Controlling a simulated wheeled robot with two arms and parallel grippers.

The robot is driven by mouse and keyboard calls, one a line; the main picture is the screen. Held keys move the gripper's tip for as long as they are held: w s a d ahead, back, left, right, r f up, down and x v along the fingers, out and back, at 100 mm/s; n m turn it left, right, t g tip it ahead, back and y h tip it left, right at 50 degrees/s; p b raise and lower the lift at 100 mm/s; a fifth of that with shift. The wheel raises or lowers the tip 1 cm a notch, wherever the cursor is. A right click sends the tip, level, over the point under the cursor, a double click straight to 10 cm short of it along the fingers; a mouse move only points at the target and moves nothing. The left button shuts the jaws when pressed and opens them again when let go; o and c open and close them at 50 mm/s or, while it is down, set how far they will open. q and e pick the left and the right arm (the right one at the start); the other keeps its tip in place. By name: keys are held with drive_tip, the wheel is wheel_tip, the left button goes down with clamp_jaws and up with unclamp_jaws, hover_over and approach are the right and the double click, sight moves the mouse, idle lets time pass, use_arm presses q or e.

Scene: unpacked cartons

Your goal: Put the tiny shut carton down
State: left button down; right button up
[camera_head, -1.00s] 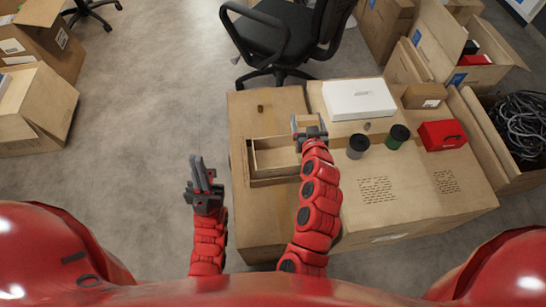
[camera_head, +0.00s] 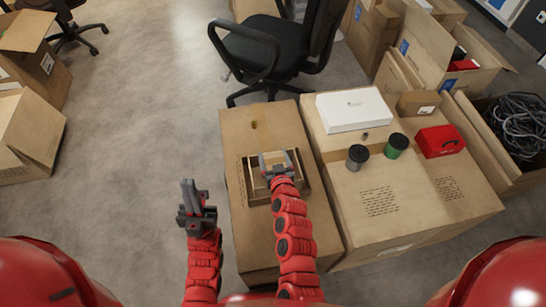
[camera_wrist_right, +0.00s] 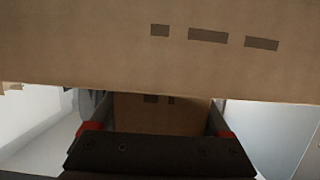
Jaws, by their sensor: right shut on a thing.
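My right gripper (camera_head: 278,160) is over the far part of a shallow open wooden-looking tray (camera_head: 250,192) on the left big carton. It is shut on the tiny shut carton (camera_wrist_right: 162,117), whose brown face shows between the fingers in the right wrist view. In the head view the gripper mostly hides this carton, and I cannot tell whether it touches the tray. My left gripper (camera_head: 195,193) is apart from everything, left of the big carton, with its fingers pointing away from me. The gap between its fingers is unclear.
The left big carton (camera_head: 258,245) has bare top around the tray, with a small brown piece (camera_head: 253,125) at the back. The right carton (camera_head: 420,205) carries a white box (camera_head: 353,108), dark cup (camera_head: 357,157), green cup (camera_head: 396,145) and red case (camera_head: 440,141). A chair (camera_head: 262,50) stands behind.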

drive_tip(key=shift+r, duration=0.15)
drive_tip(key=shift+f, duration=0.3)
drive_tip(key=o, duration=1.4)
